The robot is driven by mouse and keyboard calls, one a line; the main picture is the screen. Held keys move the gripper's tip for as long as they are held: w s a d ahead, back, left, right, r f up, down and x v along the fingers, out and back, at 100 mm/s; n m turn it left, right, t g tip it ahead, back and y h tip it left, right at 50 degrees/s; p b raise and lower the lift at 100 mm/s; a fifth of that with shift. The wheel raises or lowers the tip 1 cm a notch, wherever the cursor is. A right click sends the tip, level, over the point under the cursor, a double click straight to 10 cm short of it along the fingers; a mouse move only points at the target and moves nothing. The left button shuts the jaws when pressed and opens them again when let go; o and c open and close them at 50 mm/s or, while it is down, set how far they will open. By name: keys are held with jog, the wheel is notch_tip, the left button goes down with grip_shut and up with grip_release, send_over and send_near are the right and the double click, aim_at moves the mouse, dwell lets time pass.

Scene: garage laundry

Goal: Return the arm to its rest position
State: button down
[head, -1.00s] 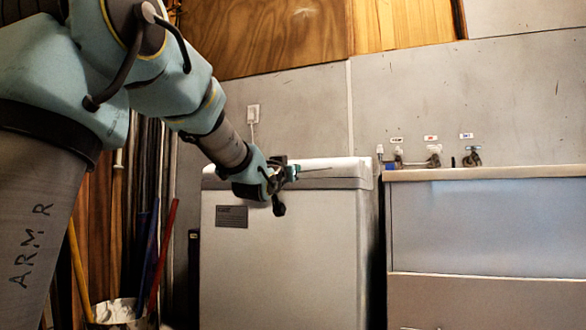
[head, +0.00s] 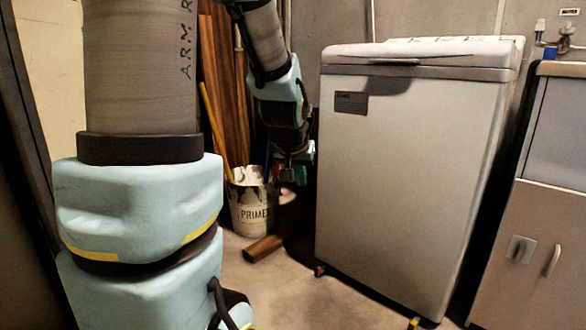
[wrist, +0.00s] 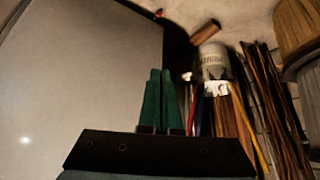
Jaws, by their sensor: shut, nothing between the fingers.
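My arm is folded in the left half of the head view, its forearm hanging down. The appliance's pale side (wrist: 80,70) fills the left of that view. My gripper looks apart from the appliance, though the exact gap is hard to tell.
A paint-streaked primer bucket (head: 252,210) with sticks stands on the floor. It also shows in the wrist view (wrist: 213,62). A wood block (head: 264,249) lies before it. A grey cabinet (head: 535,225) stands at the right.

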jog(key=s+a+f+n+g+y+p, duration=0.1)
jog(key=s+a+g+p, duration=0.2)
jog(key=s, duration=0.4)
jog(key=s+a+f+n+g+y+p, duration=0.1)
jog(key=s+a+f+g+p, duration=0.1)
jog(key=s+a, duration=0.5)
notch_tip(320, 180, up, 36)
jog(key=d+p, duration=0.1)
jog(key=p, duration=3.4)
jog(key=shift+d, duration=0.25)
